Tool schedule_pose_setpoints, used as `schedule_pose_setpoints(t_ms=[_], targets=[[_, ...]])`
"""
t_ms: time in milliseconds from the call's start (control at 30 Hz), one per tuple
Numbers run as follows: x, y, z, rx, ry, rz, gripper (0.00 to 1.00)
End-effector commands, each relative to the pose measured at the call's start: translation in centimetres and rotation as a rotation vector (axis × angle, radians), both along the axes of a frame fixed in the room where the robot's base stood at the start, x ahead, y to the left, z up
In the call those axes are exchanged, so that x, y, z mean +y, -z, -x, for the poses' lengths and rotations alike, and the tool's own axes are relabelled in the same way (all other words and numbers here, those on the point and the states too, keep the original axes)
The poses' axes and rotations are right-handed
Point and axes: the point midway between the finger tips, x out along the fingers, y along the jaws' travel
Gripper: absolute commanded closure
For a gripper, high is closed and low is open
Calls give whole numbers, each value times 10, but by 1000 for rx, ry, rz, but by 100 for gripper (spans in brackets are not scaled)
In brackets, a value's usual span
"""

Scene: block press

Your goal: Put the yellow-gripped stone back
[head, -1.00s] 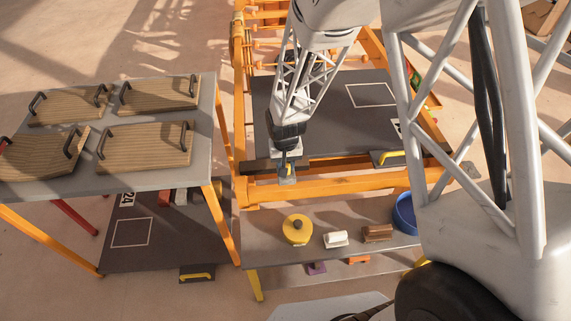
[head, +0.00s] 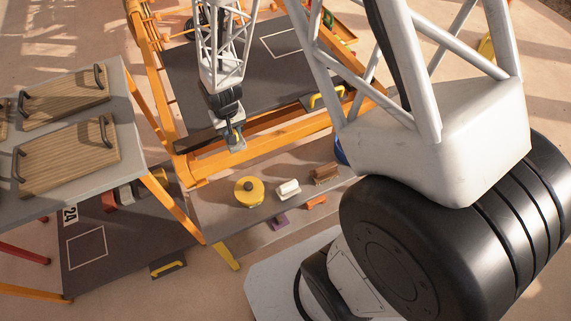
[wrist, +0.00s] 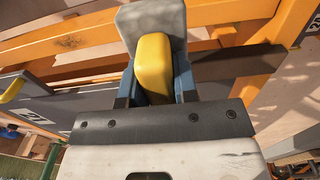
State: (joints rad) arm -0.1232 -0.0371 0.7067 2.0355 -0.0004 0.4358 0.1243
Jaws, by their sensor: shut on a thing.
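My gripper (head: 232,134) is shut on the yellow grip (wrist: 153,66) of a stone. In the wrist view, the grip stands between my two blue-grey fingers. The stone's grey slab (wrist: 150,20) shows beyond it. In the head view, the stone (head: 236,144) is small and partly hidden by the gripper, beside the orange front rail (head: 270,138). I cannot tell whether it touches the rail. Another slab with a yellow grip (head: 326,98) lies at the dark bed's front right. A similar one (head: 167,265) lies low at the left, beside the dark lower sheet.
The dark bed (head: 215,85) has a white outlined square; the lower dark sheet (head: 125,240) has another. A front shelf (head: 215,205) holds a yellow round piece (head: 248,191), a white block (head: 288,188) and a brown block (head: 325,172). Handled wooden boards (head: 65,155) lie on the left table.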

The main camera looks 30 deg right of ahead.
Motion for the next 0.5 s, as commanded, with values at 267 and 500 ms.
schedule_pose_setpoints(t_ms=[267, 500], targets=[[-50, 16, 16, 1, 4, 0, 100], [-90, 30, 34, 0, 4, 0, 100]])
